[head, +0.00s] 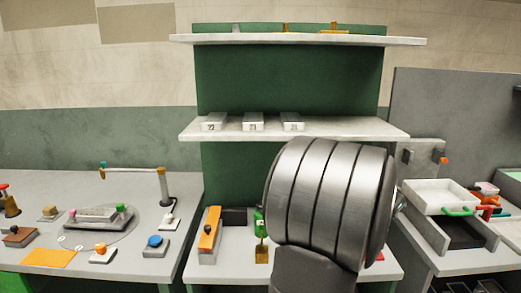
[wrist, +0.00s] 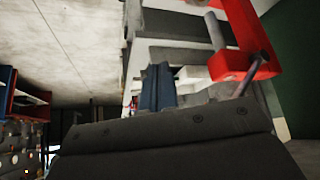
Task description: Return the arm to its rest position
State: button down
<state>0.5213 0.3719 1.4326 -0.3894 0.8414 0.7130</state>
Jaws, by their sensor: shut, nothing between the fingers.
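My arm's large ribbed metal link fills the middle right of the head view and hides part of the lower bench behind it. My gripper does not show in the head view. In the wrist view, the dark gripper body spans the bottom, and my gripper's narrow blue-grey fingers (wrist: 158,70) stand together near the middle. They look shut, with nothing seen between them. A red bracket (wrist: 238,62) with a grey rod is close to the right of the fingers. I cannot tell whether it touches them.
A left table (head: 100,265) holds several small coloured fixtures and a post with an arm. Two white shelves (head: 365,130) stand behind my arm; the lower holds numbered blocks (head: 252,122). An orange-topped press (head: 209,235) is left of my arm. A white tray (head: 440,197) is at right.

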jog(key=shift+w+f, duration=0.25)
jog(key=shift+w, duration=0.4)
jog(key=shift+w+f, duration=0.25)
jog(key=shift+w, duration=0.45)
jog(key=shift+w+f, duration=0.25)
jog(key=shift+w, duration=0.4)
